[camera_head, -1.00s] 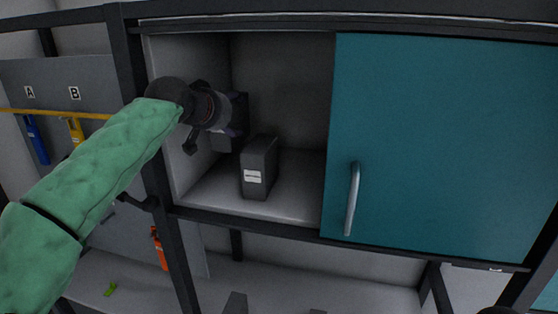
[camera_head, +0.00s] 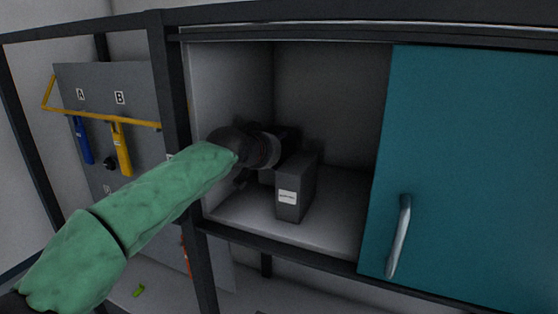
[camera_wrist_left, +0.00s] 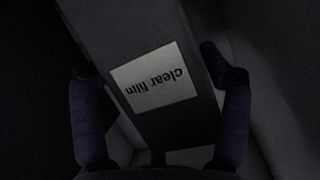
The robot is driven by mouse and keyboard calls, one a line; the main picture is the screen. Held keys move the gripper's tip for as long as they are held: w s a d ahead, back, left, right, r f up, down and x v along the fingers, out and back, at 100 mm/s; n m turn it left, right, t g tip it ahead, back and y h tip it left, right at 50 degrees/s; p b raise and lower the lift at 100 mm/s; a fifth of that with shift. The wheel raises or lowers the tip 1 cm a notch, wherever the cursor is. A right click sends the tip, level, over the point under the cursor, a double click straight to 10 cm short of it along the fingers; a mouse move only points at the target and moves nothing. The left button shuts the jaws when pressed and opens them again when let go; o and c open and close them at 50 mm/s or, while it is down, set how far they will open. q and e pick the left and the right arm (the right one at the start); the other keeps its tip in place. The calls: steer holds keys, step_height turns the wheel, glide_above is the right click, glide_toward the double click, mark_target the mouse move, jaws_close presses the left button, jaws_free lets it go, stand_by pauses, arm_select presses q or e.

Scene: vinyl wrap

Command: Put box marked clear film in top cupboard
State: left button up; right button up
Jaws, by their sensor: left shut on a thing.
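The box marked clear film (camera_wrist_left: 135,35) is dark grey with a white label and lies between the two fingers of my left gripper (camera_wrist_left: 150,80) in the left wrist view. My left gripper (camera_head: 285,147) is shut on it inside the open left part of the top cupboard (camera_head: 235,212) in the head view. There the held box is mostly hidden behind the gripper and another box. I cannot tell whether it rests on the cupboard floor. My right gripper does not show.
Another dark grey box (camera_head: 305,188) with a small white label stands upright in the cupboard, right of my left gripper. A teal door (camera_head: 470,170) with a vertical handle covers the right side. A dark frame post (camera_head: 172,100) stands left of the opening. A tool board (camera_head: 140,140) hangs further left.

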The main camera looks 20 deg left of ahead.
arm_select(q)
steer(key=shift+f, duration=0.95)
steer(key=o, duration=0.9)
steer(key=shift+f, duration=0.25)
steer(key=o, duration=0.4)
steer(key=shift+r, duration=0.1)
steer(key=shift+s+r, duration=0.15)
steer(key=shift+r, duration=0.05)
steer(key=b+v, duration=0.2)
steer(key=v, duration=0.9)
steer(key=shift+s+r, duration=0.1)
steer(key=shift+s, duration=0.25)
